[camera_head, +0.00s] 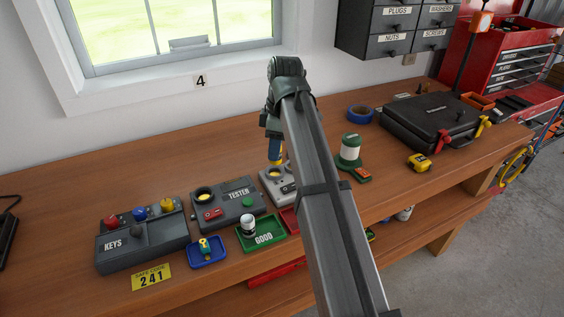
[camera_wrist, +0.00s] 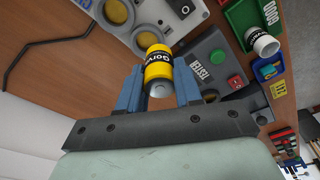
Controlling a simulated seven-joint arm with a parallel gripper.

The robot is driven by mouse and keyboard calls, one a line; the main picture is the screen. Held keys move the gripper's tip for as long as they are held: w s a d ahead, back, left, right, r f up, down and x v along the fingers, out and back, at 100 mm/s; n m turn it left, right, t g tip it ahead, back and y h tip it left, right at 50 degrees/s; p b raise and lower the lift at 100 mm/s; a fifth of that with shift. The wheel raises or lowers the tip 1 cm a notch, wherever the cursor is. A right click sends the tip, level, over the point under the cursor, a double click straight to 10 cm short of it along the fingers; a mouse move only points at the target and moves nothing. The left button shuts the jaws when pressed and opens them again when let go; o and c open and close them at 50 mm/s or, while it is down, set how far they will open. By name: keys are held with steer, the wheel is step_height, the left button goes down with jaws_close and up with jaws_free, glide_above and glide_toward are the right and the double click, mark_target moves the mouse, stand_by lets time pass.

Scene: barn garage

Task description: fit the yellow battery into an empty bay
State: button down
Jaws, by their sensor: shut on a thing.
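My gripper (camera_wrist: 160,80) is shut on the yellow battery (camera_wrist: 157,68), with its blue fingers on either side. In the head view, my gripper (camera_head: 275,140) holds the battery (camera_head: 275,157) upright above the light grey device (camera_head: 272,175), partly hidden by my arm. In the wrist view, this grey device (camera_wrist: 180,22) has two round bays with yellowish insides that look empty. One bay (camera_wrist: 116,12) is clear of the battery. The other bay (camera_wrist: 147,38) lies right by the battery's far end. Whether the battery touches its rim cannot be told.
The dark tester (camera_head: 238,209) stands left of the grey device. A white battery (camera_head: 248,226) stands in the green GOOD tray (camera_head: 268,242).

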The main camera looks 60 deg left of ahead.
steer(key=shift+w+a+f, duration=0.1)
steer(key=shift+a+f, duration=0.25)
steer(key=shift+f, duration=0.5)
steer(key=shift+w+a+f, duration=0.1)
steer(key=shift+a+f, duration=0.25)
steer(key=shift+f, duration=0.55)
steer(key=shift+w+a+f, duration=0.1)
steer(key=shift+a+f, duration=0.25)
steer(key=shift+f, duration=0.5)
steer(key=shift+f, duration=0.6)
steer(key=c, duration=1)
jaws_free()
steer(key=shift+c, duration=0.2)
step_height(320, 180, up, 11)
steer(key=w, duration=0.1)
steer(key=shift+d, duration=0.35)
